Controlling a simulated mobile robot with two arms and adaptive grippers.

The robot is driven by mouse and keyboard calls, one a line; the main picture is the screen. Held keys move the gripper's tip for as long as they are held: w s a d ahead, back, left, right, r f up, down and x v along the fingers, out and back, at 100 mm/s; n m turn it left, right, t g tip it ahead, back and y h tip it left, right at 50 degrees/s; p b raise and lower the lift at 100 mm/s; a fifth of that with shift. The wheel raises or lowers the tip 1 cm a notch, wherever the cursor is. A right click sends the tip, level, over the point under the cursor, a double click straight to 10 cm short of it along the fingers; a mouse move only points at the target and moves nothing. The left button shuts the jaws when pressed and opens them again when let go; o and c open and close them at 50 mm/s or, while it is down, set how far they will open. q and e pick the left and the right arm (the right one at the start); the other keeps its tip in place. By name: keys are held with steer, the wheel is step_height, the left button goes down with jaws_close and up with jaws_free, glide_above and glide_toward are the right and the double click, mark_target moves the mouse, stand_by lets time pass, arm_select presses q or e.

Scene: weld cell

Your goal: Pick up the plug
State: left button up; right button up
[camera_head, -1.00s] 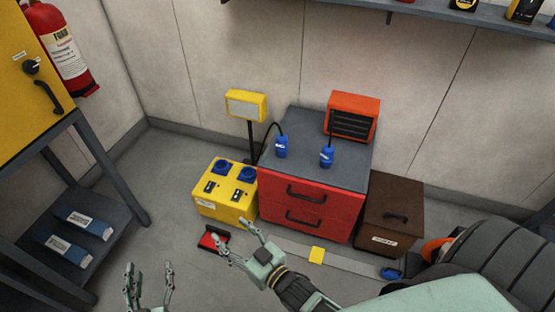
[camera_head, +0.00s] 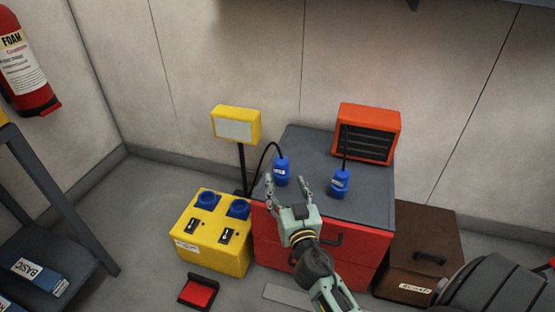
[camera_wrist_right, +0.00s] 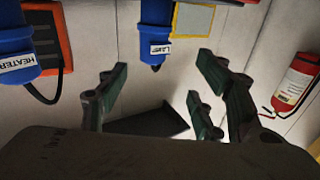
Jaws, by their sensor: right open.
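Two blue plugs stand on the grey top of a red drawer cabinet. The left one (camera_head: 281,171) has a black cable and a white label; in the right wrist view the plug (camera_wrist_right: 157,36) labelled LAMP hangs ahead of the fingers. The other blue plug (camera_head: 341,183) stands to its right; in the wrist view the plug labelled HEATER (camera_wrist_right: 14,42) is at the left edge. My right gripper (camera_head: 287,182) is open and empty at the cabinet's front edge, just in front of the left plug. I cannot tell whether it touches. My left gripper is out of view.
The red cabinet (camera_head: 274,250) has an orange heater (camera_head: 368,133) on top. A yellow socket box (camera_head: 213,240) and a yellow lamp (camera_head: 236,125) on a post stand left of it. A brown box (camera_head: 422,245) stands right. A red-and-black item (camera_head: 199,291) lies on the floor.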

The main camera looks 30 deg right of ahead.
mark_target(284, 169)
steer(key=shift+w+d+f+m+h, duration=0.15)
steer(key=shift+w+d+m+h, duration=0.2)
steer(key=shift+w+d, duration=0.75)
steer(key=x, duration=0.3)
steer(key=f+x, duration=0.1)
steer(key=x, duration=0.1)
steer(key=shift+w, duration=0.35)
steer(key=shift+c, duration=0.3)
steer(key=c, duration=1.3)
steer(key=shift+c, duration=0.4)
steer(key=shift+r, duration=0.15)
